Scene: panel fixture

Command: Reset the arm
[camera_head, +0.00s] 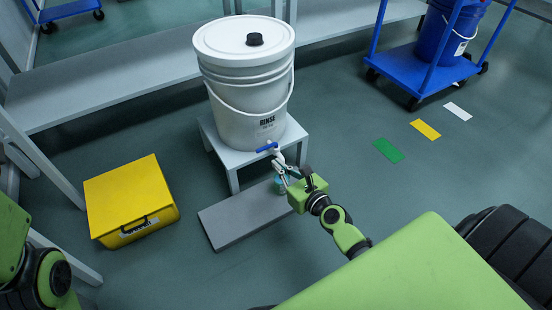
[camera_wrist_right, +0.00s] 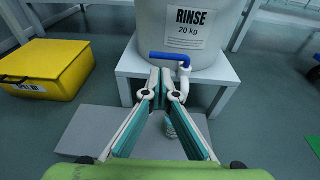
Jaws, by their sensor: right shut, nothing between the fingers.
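My right gripper (camera_head: 280,166) is shut and empty, close to the tap of a white bucket labelled RINSE (camera_head: 247,95). The tap's blue handle (camera_head: 267,147) lies sideways, and it shows just beyond my fingertips in the right wrist view (camera_wrist_right: 171,59). I cannot tell whether the fingers touch the tap.
The bucket stands on a small white stand (camera_head: 232,158), with a grey slab (camera_head: 235,220) in front. A yellow case (camera_head: 130,197) lies to the left. Green (camera_head: 388,150), yellow and white floor markers and a blue trolley (camera_head: 425,72) are at the right, with clear floor around.

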